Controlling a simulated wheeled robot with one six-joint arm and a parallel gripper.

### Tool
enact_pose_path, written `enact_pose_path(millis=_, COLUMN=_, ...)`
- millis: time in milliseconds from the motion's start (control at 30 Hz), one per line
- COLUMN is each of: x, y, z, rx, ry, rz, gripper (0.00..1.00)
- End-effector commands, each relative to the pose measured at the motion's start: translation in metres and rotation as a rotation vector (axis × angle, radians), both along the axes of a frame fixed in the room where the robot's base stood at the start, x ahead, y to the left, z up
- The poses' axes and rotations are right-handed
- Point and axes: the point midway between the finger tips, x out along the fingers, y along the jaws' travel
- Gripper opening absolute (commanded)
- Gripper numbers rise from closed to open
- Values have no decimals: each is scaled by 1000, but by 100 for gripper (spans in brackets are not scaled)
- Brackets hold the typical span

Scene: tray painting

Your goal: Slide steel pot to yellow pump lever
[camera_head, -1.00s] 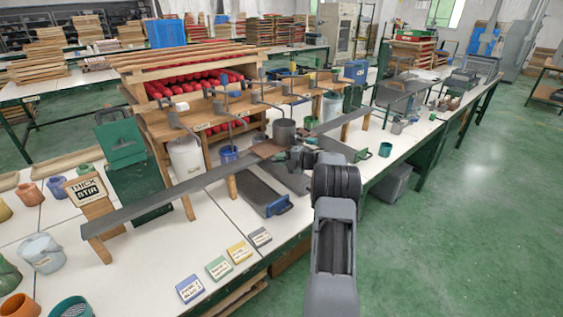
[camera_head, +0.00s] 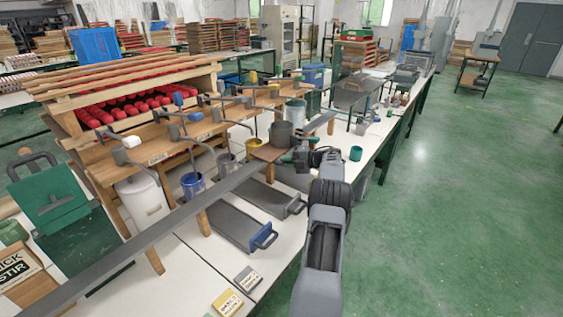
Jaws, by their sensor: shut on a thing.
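The steel pot (camera_head: 283,134) is a grey cylinder. It stands upright by a brown board (camera_head: 266,152) on the long grey rail (camera_head: 165,228). My gripper (camera_head: 297,155) is at the near right side of the pot and is shut on it. The contact is small and partly hidden by my wrist. A yellow pump lever (camera_head: 252,77) stands up at the back of the pump shelf, behind and left of the pot. A bucket with a yellow inside (camera_head: 252,146) is just left of the pot.
A blue bucket (camera_head: 193,184) and a white bucket (camera_head: 141,201) stand under the pumps at left. A grey tray with a blue handle (camera_head: 238,224) lies on the white table. A teal cup (camera_head: 356,153) is right of my gripper.

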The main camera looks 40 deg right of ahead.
Motion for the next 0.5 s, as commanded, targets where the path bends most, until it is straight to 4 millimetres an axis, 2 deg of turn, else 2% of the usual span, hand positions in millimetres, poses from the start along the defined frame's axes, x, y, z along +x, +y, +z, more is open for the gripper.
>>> enact_pose_path(millis=233, x=0, y=0, z=-2, rx=3, ry=3, rz=2, gripper=0)
enact_pose_path(millis=267, x=0, y=0, z=-2, rx=3, ry=3, rz=2, gripper=17)
enact_pose_path(millis=500, x=-2, y=-2, z=-1, rx=2, ry=0, rz=-2, gripper=38)
